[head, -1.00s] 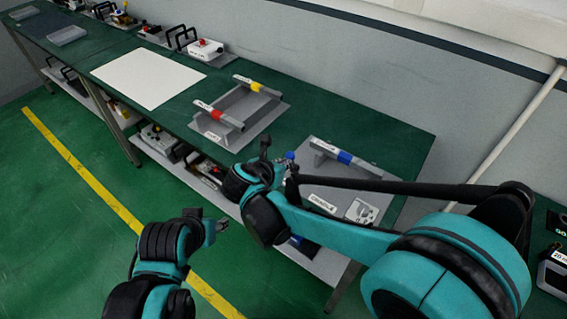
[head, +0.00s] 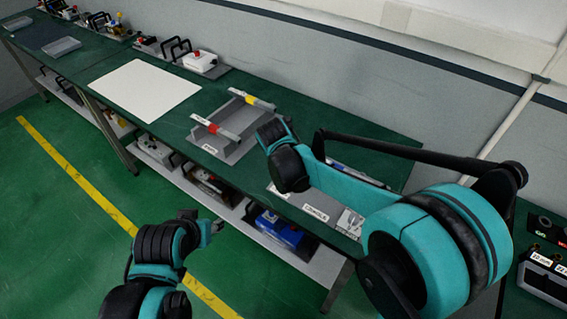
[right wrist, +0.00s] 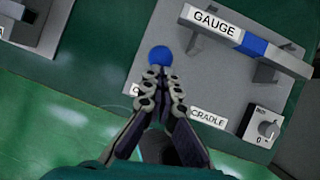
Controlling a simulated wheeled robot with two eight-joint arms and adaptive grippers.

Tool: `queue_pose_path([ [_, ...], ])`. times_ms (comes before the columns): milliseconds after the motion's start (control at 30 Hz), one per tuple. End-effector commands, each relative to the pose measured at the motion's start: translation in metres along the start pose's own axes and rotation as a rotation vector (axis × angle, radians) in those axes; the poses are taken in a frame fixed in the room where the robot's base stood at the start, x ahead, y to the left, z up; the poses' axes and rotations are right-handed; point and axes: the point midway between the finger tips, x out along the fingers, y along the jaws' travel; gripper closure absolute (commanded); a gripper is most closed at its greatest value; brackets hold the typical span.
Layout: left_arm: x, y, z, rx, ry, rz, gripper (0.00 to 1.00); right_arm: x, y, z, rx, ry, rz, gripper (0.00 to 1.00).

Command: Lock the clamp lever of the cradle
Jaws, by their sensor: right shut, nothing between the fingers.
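The cradle is a grey plate (right wrist: 222,75) with a "CRADLE" label, filling the middle and right of the right wrist view. In the head view its plate (head: 286,199) is largely covered by my right arm. A bar marked "GAUGE" (right wrist: 215,20) with a blue band lies across its supports. The clamp lever's round blue knob (right wrist: 160,56) is just beyond my right fingertips; its stem is hidden. My right gripper (right wrist: 163,76) is shut and empty, pointing at the knob; contact is unclear. My left gripper (head: 209,223) is over the floor, away from the bench; its opening is unclear.
A dial (right wrist: 265,127) stands at the cradle's right corner. A white sheet (head: 146,91) lies on the green bench. A lower shelf holds a blue box (head: 278,230) and other items.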

Motion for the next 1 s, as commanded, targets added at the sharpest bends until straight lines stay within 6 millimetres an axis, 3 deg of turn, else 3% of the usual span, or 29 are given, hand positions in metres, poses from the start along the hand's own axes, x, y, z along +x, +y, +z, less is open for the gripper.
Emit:
queue_pose_path([
  [200,-0.007,0.000,-0.005,0.000,0.000,0.000,0.56,0.005,-0.003,0.016,0.020,0.127,0.017,1.00],
  [400,-0.009,0.000,-0.006,0.000,0.000,0.000,0.56,0.010,-0.004,0.022,0.017,0.121,0.016,1.00],
  [1000,-0.009,0.000,-0.006,0.000,0.000,0.000,0.56,0.012,-0.005,0.026,0.016,0.119,0.016,1.00],
])
